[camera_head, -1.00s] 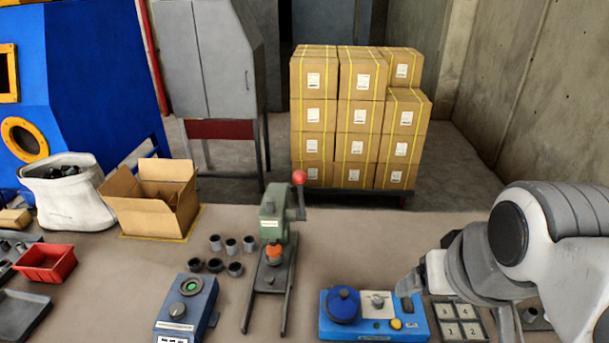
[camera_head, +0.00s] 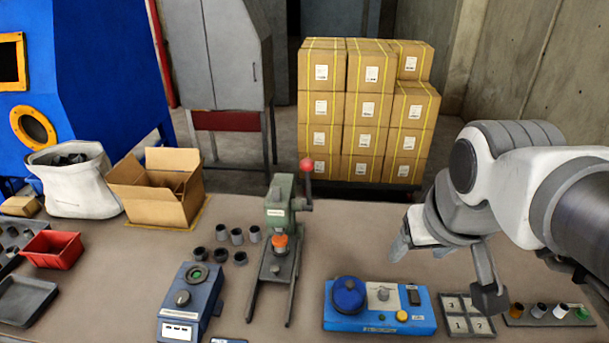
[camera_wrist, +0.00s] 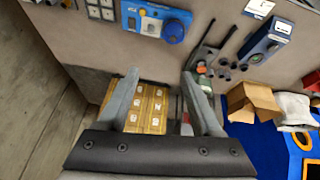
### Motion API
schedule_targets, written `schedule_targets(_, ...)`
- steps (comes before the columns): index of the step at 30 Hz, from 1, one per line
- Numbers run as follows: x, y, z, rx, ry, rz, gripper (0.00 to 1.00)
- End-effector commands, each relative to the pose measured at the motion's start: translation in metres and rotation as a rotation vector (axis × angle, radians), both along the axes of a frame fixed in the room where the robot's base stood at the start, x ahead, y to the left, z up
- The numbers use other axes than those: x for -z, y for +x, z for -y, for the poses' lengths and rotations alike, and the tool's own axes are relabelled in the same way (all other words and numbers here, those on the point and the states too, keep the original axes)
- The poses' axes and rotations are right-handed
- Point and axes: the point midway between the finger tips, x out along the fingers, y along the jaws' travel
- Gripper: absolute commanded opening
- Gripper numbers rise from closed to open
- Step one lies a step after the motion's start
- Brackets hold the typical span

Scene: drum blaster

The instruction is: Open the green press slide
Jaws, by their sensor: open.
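The green press (camera_head: 280,207) stands upright on the bench in the middle of the head view, with a red ball-ended lever (camera_head: 306,167) at its upper right. An orange part (camera_head: 281,243) shows under its head, above a dark base with two long legs. My gripper (camera_head: 440,268) is open and empty, above the bench to the right of the press and apart from it. In the wrist view my two fingers (camera_wrist: 158,75) are spread, and the green press (camera_wrist: 204,82) shows partly hidden behind the right finger.
A blue device (camera_head: 378,322) with a round blue knob lies on the bench between press and gripper. Several dark cups (camera_head: 222,256) and a blue-grey box (camera_head: 190,300) stand left of the press. A cardboard box (camera_head: 155,195) and white sack (camera_head: 75,185) are farther left.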

Motion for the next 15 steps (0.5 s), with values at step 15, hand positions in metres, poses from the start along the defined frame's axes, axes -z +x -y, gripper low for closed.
schedule_targets(15, 0.106, 0.15, -0.093, -0.359, -0.086, -0.073, 0.67)
